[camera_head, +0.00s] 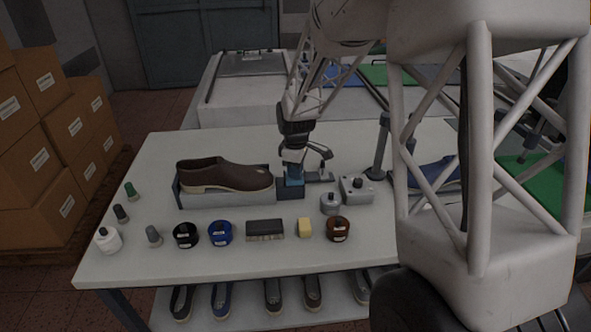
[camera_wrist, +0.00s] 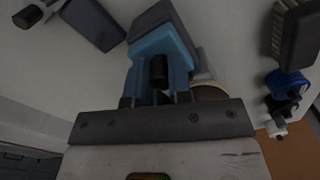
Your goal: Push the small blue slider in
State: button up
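The small blue slider (camera_head: 293,173) is at the right end of the grey shoe holder, by the toe of a brown shoe (camera_head: 228,176). In the wrist view the blue slider (camera_wrist: 160,45) has a black knob (camera_wrist: 158,71) and a dark grey block at its far end. My gripper (camera_head: 293,157) is directly over the slider, pointing down. In the wrist view my gripper (camera_wrist: 156,98) has its two dark fingers apart, with blue material between or below them. Whether they press on it is hidden.
A grey box with a black knob (camera_head: 357,189) and a grey jar (camera_head: 330,204) stand close on the right. A post (camera_head: 381,148) rises behind. The table's left back is clear.

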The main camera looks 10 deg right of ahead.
aim_at(285, 174)
grip_shut()
jog(key=shift+a, duration=1.6)
jog(key=shift+o, duration=2.3)
grip_release()
jog(key=shift+a, duration=0.1)
jog(key=shift+r, duration=3.9)
